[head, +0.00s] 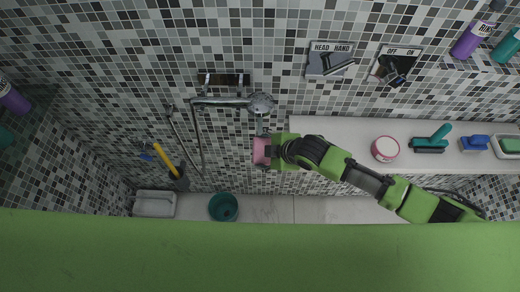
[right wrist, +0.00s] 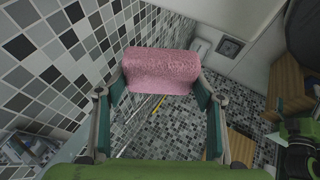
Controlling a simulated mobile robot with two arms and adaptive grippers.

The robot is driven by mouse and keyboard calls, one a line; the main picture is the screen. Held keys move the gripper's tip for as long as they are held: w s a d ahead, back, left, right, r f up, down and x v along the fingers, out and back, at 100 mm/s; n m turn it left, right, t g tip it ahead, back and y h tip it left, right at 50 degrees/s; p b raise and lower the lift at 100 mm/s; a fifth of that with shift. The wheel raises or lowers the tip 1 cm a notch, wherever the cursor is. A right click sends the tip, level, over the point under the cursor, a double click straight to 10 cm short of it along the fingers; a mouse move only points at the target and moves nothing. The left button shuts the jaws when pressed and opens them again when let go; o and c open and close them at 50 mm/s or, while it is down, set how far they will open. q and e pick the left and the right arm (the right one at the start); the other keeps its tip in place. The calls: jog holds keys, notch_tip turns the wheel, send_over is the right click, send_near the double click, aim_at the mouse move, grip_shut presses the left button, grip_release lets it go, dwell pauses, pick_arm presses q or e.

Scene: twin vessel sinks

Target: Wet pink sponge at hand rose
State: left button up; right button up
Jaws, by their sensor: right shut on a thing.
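The pink sponge (head: 260,151) is in my right gripper (head: 270,150), which is shut on it. In the right wrist view the sponge (right wrist: 162,71) spans between the two fingers, gripped at its ends. The round grey hand rose (head: 261,103) hangs on the tiled wall, just above the sponge in the head view, apart from it. I cannot tell whether water runs between them. A HEAD/HAND control (head: 328,62) and an OFF/ON control (head: 394,66) are on the wall to the right, each with a dark lever. My left gripper is not in view.
A white ledge (head: 340,130) on the right carries a pink round tub (head: 385,149), a teal brush (head: 431,139), a blue brush (head: 474,143) and a green item in a dish (head: 508,146). A teal bucket (head: 223,207) stands below. A hose (head: 198,140) hangs left of the rose.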

jog(key=shift+a, duration=0.4)
jog(key=shift+d, duration=0.15)
jog(key=shift+d+p, duration=0.35)
jog(key=shift+d, duration=0.15)
jog(key=shift+a, duration=0.15)
jog(key=shift+a, duration=0.5)
jog(key=shift+s, duration=0.1)
